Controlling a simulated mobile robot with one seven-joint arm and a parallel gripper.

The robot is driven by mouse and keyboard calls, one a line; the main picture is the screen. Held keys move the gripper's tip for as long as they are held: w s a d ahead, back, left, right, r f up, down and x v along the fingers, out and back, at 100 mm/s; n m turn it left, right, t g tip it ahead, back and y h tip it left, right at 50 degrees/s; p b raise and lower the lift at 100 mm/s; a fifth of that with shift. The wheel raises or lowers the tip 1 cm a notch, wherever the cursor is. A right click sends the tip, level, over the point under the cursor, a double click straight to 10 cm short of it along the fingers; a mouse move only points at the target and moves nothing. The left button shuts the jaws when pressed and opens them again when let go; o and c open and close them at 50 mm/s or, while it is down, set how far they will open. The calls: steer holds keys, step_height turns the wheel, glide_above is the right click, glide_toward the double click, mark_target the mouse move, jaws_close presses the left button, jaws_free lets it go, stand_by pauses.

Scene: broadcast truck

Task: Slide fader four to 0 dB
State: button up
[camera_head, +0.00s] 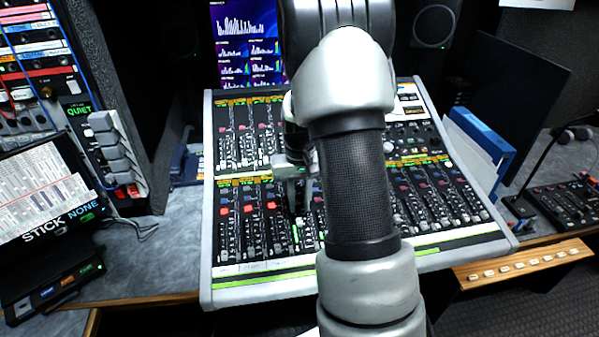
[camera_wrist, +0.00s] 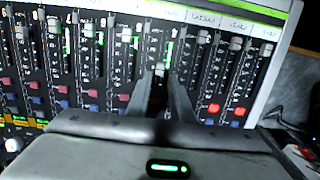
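The mixing console (camera_head: 212,215) stands in the middle of the head view with two banks of channel faders. My gripper (camera_head: 293,195) points down at the lower bank, left of centre, and my arm hides part of the console. In the wrist view the console appears turned round, with its labelled front edge (camera_wrist: 205,18) at the top. There the tips of my gripper (camera_wrist: 160,80) stand either side of the fourth fader cap (camera_wrist: 160,70) from the right. This cap sits farther from the labelled edge than the cap beside it (camera_wrist: 203,38). Whether the fingers touch the cap cannot be told.
Neighbouring fader caps (camera_wrist: 127,33) lie close on both sides. A monitor (camera_head: 247,40) stands behind the console. A blue binder (camera_head: 480,135) and small control panel (camera_head: 565,200) are at the right. A screen marked STICK (camera_head: 45,190) is at the left.

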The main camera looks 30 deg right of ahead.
step_height(320, 180, up, 12)
steer(key=shift+p, duration=0.4)
step_height(320, 180, up, 7)
steer(key=t+p, duration=0.1)
steer(key=p, duration=0.1)
glide_above(299, 220)
steer(key=s+a, duration=0.3)
steer(key=s+a+r+n+t+p, duration=0.1)
steer(key=s+a+r+t+p, duration=0.1)
steer(key=s+a+r, duration=0.3)
steer(key=s+a+r+n+t+p, duration=0.2)
steer(key=s+a+r, duration=0.3)
steer(key=s, duration=0.8)
step_height(299, 220, up, 4)
steer(key=shift+a+f+t+p, duration=0.2)
steer(key=shift+a+t+p, duration=0.15)
steer(key=shift+p, duration=0.25)
steer(key=shift+d, duration=0.1)
